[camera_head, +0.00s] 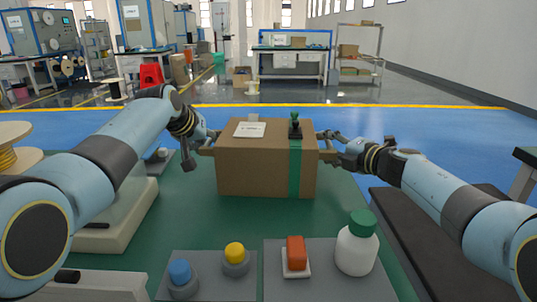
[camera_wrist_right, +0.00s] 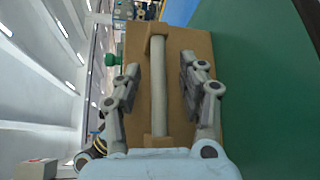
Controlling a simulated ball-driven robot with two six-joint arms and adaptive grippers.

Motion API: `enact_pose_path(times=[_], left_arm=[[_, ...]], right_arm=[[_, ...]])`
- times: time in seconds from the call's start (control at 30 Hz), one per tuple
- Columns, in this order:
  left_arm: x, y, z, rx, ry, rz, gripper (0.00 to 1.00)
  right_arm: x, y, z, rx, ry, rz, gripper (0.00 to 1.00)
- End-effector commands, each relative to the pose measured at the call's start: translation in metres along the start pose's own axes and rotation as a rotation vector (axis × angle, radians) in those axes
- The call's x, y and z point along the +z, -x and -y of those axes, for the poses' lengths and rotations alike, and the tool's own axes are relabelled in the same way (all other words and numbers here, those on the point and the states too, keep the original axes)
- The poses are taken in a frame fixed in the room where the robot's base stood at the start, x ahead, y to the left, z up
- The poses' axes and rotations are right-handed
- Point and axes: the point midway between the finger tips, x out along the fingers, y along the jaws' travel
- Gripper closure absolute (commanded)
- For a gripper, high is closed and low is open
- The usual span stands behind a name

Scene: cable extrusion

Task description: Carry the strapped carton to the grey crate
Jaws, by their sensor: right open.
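The strapped carton (camera_head: 250,170) is a brown box with a green strap (camera_head: 295,172), a white label and a dark green knob-like piece on top. It appears to stand on the green table. In the right wrist view the carton (camera_wrist_right: 195,45) has a pale bar handle (camera_wrist_right: 158,85) on its side. My right gripper (camera_wrist_right: 160,80) is open, with its fingers on either side of that handle. In the head view my right gripper (camera_head: 326,145) is at the carton's right side. My left gripper (camera_head: 207,147) is at its left side; its fingers are unclear. I see no grey crate.
On the green table (camera_head: 330,215) nearer me are a blue-topped knob (camera_head: 181,277), a yellow-topped knob (camera_head: 235,257), an orange block (camera_head: 296,252) and a white bottle (camera_head: 356,250) with a green cap. A spool (camera_head: 12,150) stands far left. Blue floor (camera_head: 430,140) lies open behind.

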Motion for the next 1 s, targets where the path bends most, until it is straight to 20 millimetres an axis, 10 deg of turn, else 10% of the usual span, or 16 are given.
enact_pose_path(times=[0.2, 0.5, 1.0], left_arm=[[0.0000, 0.0000, -0.0002, 0.000, 0.000, 0.000, 0.76], [0.0001, 0.0001, -0.0005, 0.001, 0.000, 0.000, 1.00], [0.0000, 0.0002, -0.0012, 0.002, -0.001, 0.000, 1.00]], right_arm=[[0.0001, 0.0000, -0.0003, 0.001, 0.000, 0.000, 0.60], [0.0002, 0.0001, -0.0004, 0.001, 0.000, 0.000, 1.00], [0.0004, 0.0000, -0.0012, 0.002, 0.001, 0.000, 1.00]])
